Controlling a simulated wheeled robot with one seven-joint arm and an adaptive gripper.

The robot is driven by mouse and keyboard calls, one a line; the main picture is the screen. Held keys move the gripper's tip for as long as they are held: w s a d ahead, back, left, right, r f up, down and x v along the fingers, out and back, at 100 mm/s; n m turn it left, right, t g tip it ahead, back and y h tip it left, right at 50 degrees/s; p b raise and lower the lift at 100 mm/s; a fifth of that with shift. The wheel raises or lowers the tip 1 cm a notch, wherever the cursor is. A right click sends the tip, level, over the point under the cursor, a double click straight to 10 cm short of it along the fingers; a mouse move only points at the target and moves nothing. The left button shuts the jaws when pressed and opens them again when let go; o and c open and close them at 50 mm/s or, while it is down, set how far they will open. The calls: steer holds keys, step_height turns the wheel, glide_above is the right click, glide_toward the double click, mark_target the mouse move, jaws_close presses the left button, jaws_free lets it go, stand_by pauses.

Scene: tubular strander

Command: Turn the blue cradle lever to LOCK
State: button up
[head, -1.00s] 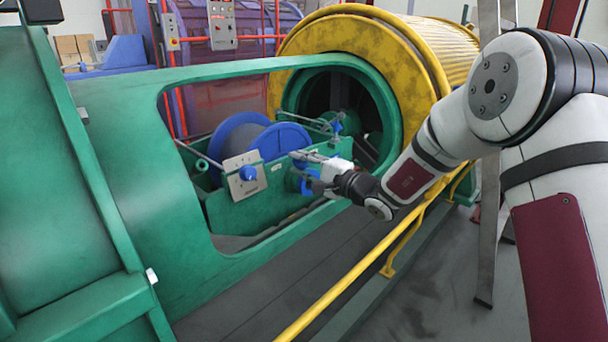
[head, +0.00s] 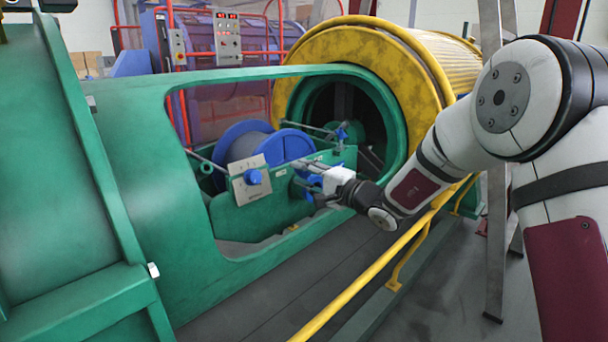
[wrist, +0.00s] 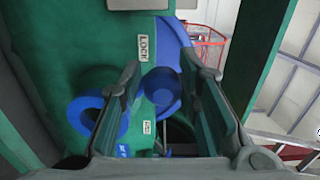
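The blue cradle lever (head: 315,181) is on the green cradle wall, right of the grey plate, partly hidden by my gripper. My gripper (head: 301,174) is at the lever, pointing left. In the wrist view, my gripper (wrist: 165,85) is open, with a finger on each side of a round blue knob (wrist: 161,84), which looks like the lever's end. I cannot tell whether either finger touches it. A white LOCK label (wrist: 145,48) is above the knob; a second small label (wrist: 147,128), too small to read, is below it. A blue ring (wrist: 88,116) is partly behind the left finger.
A grey plate with a blue knob (head: 253,177) is left of my gripper. A blue spool (head: 240,143) lies behind it. The green frame's window edge (head: 262,257) surrounds the cradle. A yellow rail (head: 365,278) runs below my arm. A yellow drum (head: 375,60) is behind.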

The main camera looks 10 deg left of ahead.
steer(key=shift+o, duration=0.8)
steer(key=shift+f, duration=0.1)
steer(key=shift+s+d, duration=0.1)
steer(key=shift+d, duration=0.05)
steer(key=v, duration=1.1)
steer(key=shift+s+d, duration=0.2)
steer(key=shift+s, duration=0.05)
